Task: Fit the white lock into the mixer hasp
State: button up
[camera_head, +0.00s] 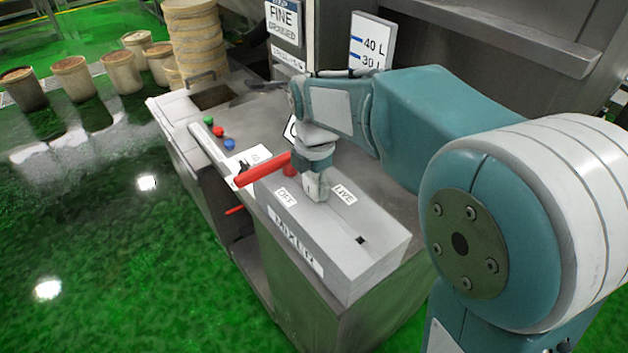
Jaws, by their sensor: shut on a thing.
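My gripper (316,190) points down over the grey mixer box (378,262), between its OFF and LIVE labels. It is shut on a small pale thing that looks like the white lock; the fingers and wrist hide most of it. A red lever (262,170) sticks out to the left beside my gripper, over the box's left edge. A small red part (290,170) shows by the lever's inner end. The hasp cannot be made out clearly near my gripper. A small dark slot (361,240) is in the box's top, toward the near right.
Green (209,121), red (218,131) and blue (229,144) round pieces sit on the metal counter (178,108) at the left. Stacked tubs (193,38) stand behind it. A litre-scale sign (371,42) stands behind my arm. The wet green floor at left is open.

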jog(key=shift+f, duration=0.15)
jog(key=o, duration=1.3)
jog(key=shift+c, duration=0.2)
notch_tip(320, 180, up, 12)
jog(key=shift+a+f, duration=0.1)
jog(key=s+d+f+m+t, duration=0.2)
jog(key=s+d+m, duration=0.4)
jog(key=s+m, duration=0.3)
jog(key=s+d+f+m+t, duration=0.3)
jog(key=s+d+m, duration=0.3)
jog(key=s+m, duration=0.4)
jog(key=f+m, duration=0.1)
jog(key=m, duration=0.4)
jog(key=shift+d+f+m+t, duration=0.15)
jog(key=shift+d+m+t, duration=0.15)
jog(key=shift+m, duration=0.1)
